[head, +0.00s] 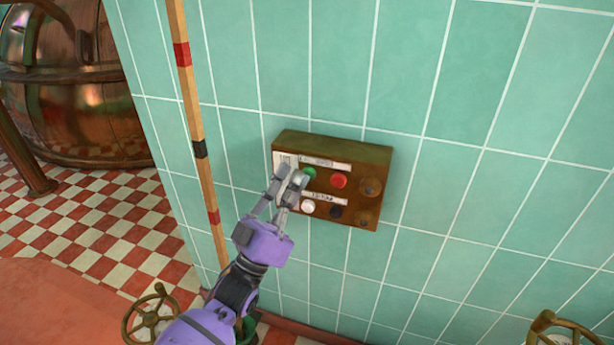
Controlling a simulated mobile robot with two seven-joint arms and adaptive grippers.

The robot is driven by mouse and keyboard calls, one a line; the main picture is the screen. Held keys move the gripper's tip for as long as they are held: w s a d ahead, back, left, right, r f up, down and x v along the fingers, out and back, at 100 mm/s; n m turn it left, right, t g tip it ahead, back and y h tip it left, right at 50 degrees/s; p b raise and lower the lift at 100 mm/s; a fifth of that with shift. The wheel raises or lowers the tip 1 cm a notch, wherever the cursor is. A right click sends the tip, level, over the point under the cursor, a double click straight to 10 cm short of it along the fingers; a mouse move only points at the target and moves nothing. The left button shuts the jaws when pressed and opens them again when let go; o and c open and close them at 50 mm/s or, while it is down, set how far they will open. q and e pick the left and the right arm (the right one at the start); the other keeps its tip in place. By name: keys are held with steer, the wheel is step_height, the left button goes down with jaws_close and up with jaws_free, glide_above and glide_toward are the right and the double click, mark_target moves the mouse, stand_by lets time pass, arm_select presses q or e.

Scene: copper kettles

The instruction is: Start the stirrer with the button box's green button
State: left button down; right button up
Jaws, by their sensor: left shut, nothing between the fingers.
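The brown button box (333,148) is fixed to the green tiled wall. The green button (309,173) is in its upper row, to the left of the red button (339,180). A white button (307,206) and a dark button (336,212) are in the lower row. My left gripper (294,178) is shut and empty, with its fingertips at the left part of the box, just beside the green button. The fingers hide part of the box's left side. I cannot tell whether the tips touch the button. My right gripper is not in view.
A wooden pole with red and black bands (190,100) stands left of the box. A brass handwheel (150,312) is at the lower left, another (555,328) at the lower right. A copper kettle (75,95) stands on the checkered floor (95,215). The wall right of the box is clear.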

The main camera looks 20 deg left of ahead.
arm_select(q)
steer(key=shift+w, duration=0.15)
stand_by(0.5)
steer(key=shift+s+p, duration=0.35)
steer(key=shift+s, duration=0.55)
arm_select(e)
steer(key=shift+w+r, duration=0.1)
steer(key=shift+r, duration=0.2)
arm_select(q)
steer(key=shift+s+a+p, duration=0.1)
steer(key=shift+s+p, duration=0.75)
steer(key=shift+s, duration=1.65)
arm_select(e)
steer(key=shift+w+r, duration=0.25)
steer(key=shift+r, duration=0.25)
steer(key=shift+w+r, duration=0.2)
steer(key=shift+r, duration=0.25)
